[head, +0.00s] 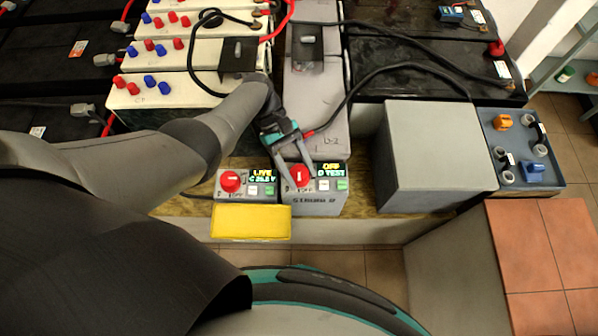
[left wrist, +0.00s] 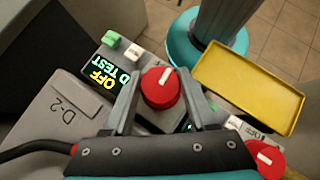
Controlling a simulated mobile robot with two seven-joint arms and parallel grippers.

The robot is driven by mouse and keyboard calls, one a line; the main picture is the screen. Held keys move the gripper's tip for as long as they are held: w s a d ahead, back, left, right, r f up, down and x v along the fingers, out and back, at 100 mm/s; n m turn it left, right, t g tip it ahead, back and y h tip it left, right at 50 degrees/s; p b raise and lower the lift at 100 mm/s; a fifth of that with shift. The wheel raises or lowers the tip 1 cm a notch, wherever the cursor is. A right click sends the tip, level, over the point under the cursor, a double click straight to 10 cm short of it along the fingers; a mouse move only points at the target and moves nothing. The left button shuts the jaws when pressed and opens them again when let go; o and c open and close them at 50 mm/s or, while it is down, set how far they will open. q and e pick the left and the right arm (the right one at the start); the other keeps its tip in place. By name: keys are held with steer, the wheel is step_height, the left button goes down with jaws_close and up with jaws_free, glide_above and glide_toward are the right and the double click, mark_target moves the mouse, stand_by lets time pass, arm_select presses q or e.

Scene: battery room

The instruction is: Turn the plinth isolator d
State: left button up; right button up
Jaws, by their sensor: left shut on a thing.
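The plinth isolator d (head: 318,203) is a grey box at the plinth's front edge, with a red round knob (head: 299,174) and a display reading "OFF" and "D TEST". My left gripper (head: 301,183) reaches down from behind and is shut on this knob, one finger on each side. The left wrist view shows the red knob (left wrist: 160,88) between the fingers, its white mark slanting. The "OFF" display (left wrist: 102,78) shows there too. The knob's lettering is partly hidden by the fingers. My right gripper is not in view.
A second isolator with a red knob (head: 231,181) and a "LIVE" display stands just left. A yellow tray (head: 250,221) sits in front of it. A large grey box (head: 432,150) stands to the right. Battery blocks and cables lie behind.

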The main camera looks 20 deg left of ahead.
arm_select(q)
steer(key=shift+s+f+m+g, duration=0.1)
steer(key=shift+m+g, duration=0.2)
steer(key=shift+m, duration=0.2)
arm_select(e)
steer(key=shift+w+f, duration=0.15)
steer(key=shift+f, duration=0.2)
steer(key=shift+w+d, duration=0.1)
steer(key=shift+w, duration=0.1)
arm_select(q)
steer(key=o, duration=1.1)
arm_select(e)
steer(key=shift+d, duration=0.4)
